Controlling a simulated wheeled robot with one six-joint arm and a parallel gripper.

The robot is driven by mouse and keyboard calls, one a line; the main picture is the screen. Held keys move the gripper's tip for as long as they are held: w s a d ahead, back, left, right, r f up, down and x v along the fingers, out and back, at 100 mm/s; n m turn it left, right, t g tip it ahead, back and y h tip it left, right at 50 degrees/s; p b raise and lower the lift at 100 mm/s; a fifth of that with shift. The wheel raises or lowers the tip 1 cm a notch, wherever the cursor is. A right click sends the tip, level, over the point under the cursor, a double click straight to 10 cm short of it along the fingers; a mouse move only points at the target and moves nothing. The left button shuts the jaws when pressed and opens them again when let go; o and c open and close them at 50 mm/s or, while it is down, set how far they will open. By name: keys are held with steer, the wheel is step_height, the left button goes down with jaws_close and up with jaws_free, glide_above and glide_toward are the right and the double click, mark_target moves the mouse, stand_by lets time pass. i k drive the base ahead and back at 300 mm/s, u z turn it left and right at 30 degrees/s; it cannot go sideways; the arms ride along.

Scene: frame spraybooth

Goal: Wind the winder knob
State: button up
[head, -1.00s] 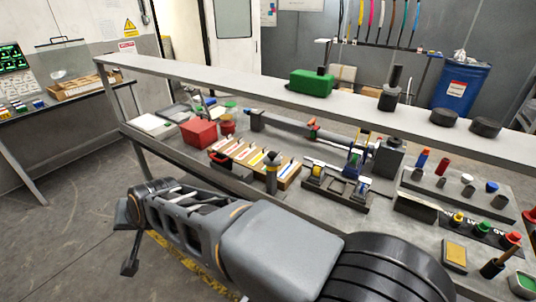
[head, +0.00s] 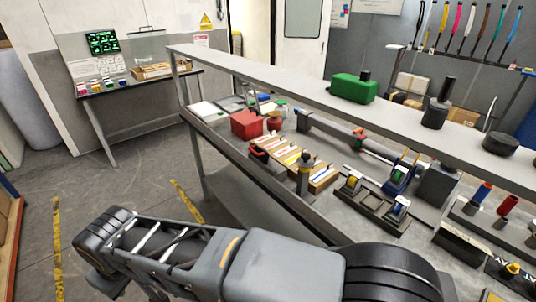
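A blue-framed device (head: 403,172) stands on the bench right of centre, at the end of a long grey bar; it may be the winder. I cannot make out a winder knob on it at this size. My arm lies across the bottom of the head view, in front of the bench and apart from the device. The arm's far end is at the lower left, and no gripper fingers can be made out there.
The long bench has an upper shelf (head: 270,75) bearing a green box (head: 353,88) and black cylinders. A red box (head: 246,125), a tray of coloured strips (head: 290,160) and a black stand with rollers (head: 375,203) sit below. Floor is free at left; a side table (head: 135,90) stands beyond.

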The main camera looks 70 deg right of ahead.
mark_target(305, 162)
steer(key=u, duration=0.7)
steer(key=i, duration=0.65)
steer(key=z, duration=2.75)
